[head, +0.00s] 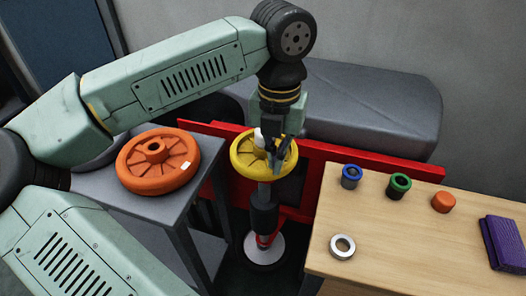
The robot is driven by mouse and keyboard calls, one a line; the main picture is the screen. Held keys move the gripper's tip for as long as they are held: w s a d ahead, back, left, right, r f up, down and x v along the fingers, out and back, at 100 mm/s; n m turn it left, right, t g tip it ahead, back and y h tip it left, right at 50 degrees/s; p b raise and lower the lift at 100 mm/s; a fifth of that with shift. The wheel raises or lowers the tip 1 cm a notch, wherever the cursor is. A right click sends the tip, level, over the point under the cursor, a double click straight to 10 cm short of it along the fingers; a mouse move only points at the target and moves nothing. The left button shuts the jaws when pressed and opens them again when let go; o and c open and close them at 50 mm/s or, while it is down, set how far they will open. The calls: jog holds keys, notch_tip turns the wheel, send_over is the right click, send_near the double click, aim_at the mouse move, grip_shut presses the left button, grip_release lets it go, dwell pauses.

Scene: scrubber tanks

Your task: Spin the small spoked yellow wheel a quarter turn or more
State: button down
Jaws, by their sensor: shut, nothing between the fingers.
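The small spoked yellow wheel (242,166) lies flat on top of a dark upright post (264,215) in the middle of the head view. Its spokes and a pale hub piece show, and its far right part is partly hidden by my gripper. My gripper (279,165) points down over the right half of the wheel, with its fingers shut and nothing between them. The fingertips are at the wheel's spokes, inside or just above the rim; I cannot tell whether they touch.
An orange wheel (158,162) lies on a grey stand (200,190) at left. A wooden table (400,240) at right holds a blue ring (351,177), a green ring (398,186), an orange piece (443,202), a metal ring (342,247) and a purple block (505,242). A red panel (370,165) stands behind.

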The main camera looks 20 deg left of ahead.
notch_tip(320, 180, up, 6)
jog(key=p, duration=0.3)
jog(key=shift+f, duration=0.15)
jog(key=shift+f, duration=0.1)
dwell(0.4)
